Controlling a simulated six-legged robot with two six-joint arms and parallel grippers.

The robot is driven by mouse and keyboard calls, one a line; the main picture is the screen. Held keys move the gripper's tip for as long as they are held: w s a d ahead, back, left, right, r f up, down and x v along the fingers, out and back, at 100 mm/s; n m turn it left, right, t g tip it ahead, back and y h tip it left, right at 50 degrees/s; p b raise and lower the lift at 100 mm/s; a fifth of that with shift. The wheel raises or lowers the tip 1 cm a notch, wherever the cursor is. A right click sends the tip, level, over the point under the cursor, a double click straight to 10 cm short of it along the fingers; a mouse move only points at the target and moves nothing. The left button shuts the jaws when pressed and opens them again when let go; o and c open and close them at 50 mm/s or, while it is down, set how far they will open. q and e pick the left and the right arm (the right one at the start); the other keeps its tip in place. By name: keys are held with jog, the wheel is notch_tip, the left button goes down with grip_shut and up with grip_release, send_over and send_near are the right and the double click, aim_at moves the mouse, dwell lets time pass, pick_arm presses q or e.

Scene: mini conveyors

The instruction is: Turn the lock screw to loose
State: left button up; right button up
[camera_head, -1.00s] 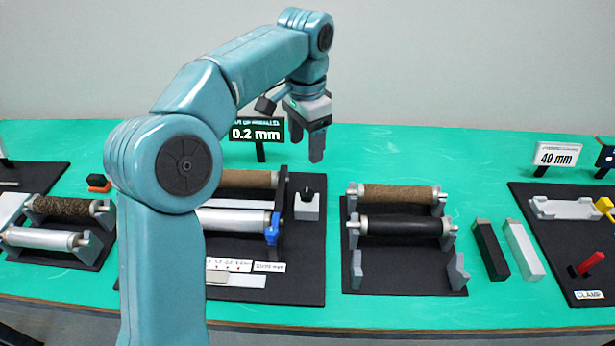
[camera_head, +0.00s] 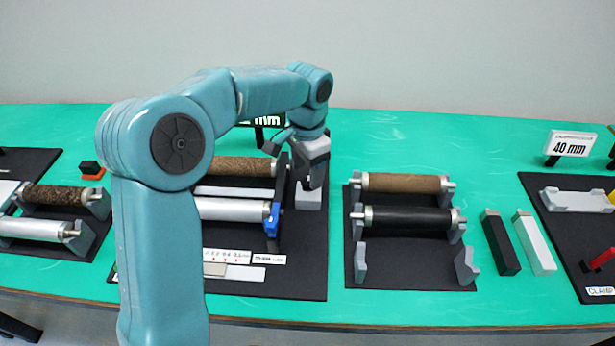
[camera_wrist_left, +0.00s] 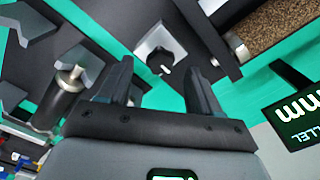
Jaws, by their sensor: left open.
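The lock screw appears to be the black knob (camera_wrist_left: 160,60) with a white mark, on a light grey block (camera_wrist_left: 152,42) in the left wrist view. In the head view the block (camera_head: 308,198) stands at the right of the roller fixture's black base, and my gripper hides the knob. My left gripper (camera_head: 313,183) points down just above the block. In the left wrist view its open fingers (camera_wrist_left: 160,70) show with the knob between and beyond them. I cannot tell whether they touch it. My right gripper is not in view.
A black upright plate (camera_head: 278,190) with a blue lever (camera_head: 271,220) stands close left of the block. To the right is another roller stand (camera_head: 410,283). The 0.2 mm sign (camera_wrist_left: 299,110) is close behind. Green table is clear between the two bases.

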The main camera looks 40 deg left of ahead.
aim_at(308, 181)
pick_arm(q)
notch_tip(308, 181, down, 2)
jog(key=shift+w+f, duration=0.15)
jog(key=shift+f, duration=0.35)
jog(key=c, duration=1.1)
jog(key=shift+o, duration=0.2)
